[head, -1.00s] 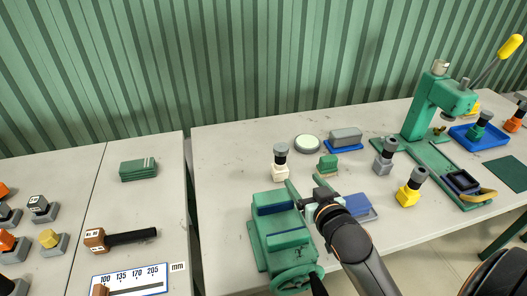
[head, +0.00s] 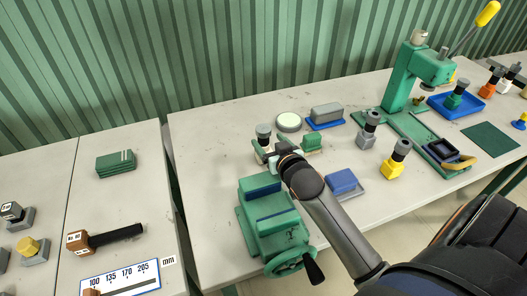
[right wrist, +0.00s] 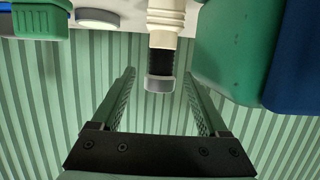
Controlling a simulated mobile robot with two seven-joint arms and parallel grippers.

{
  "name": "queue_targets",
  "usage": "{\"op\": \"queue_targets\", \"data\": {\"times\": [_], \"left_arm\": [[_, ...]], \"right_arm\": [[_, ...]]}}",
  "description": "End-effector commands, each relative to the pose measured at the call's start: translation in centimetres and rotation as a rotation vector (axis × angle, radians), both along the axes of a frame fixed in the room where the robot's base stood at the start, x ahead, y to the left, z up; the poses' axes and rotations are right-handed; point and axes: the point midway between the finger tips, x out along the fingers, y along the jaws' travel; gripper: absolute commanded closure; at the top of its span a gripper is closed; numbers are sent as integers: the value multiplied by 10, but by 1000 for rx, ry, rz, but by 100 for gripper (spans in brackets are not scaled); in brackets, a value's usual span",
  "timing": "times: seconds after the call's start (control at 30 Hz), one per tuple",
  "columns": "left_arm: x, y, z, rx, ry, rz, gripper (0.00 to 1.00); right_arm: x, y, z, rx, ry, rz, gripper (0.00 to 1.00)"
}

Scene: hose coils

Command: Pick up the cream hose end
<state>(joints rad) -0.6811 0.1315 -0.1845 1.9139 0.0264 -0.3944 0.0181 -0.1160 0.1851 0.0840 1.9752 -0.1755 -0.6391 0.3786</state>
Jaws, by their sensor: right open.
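The cream hose end (head: 263,132) stands upright on the table behind the green vise, with a black ring and grey cap on top. My right gripper (head: 273,150) is at it and partly hides its cream lower part in the head view. In the right wrist view the cream hose end (right wrist: 165,36) shows upside down, its grey cap between the two open fingertips (right wrist: 160,76). A gap shows on both sides and neither finger visibly touches it. How deep it sits between the fingers I cannot tell. My left gripper is not in view.
The green vise (head: 268,222) stands close in front. A green block (head: 312,143) is just right of the gripper, and a round pale-topped disc (head: 289,121) is behind. Grey (head: 368,130) and yellow (head: 396,160) hose ends stand further right. The table left of the vise is clear.

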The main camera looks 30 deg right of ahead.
Motion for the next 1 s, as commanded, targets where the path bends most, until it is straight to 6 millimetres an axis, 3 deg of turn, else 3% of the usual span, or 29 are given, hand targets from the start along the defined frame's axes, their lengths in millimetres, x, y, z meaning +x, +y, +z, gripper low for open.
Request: {"op": "queue_targets", "data": {"times": [0.3, 0.67, 1.0], "left_arm": [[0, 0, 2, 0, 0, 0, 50], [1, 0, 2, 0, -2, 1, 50], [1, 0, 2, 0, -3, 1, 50]], "right_arm": [[36, -8, -13, -1, -1, 0, 23], [42, -9, -15, -1, 0, 0, 24], [41, -9, -15, -1, 0, 0, 62]]}}
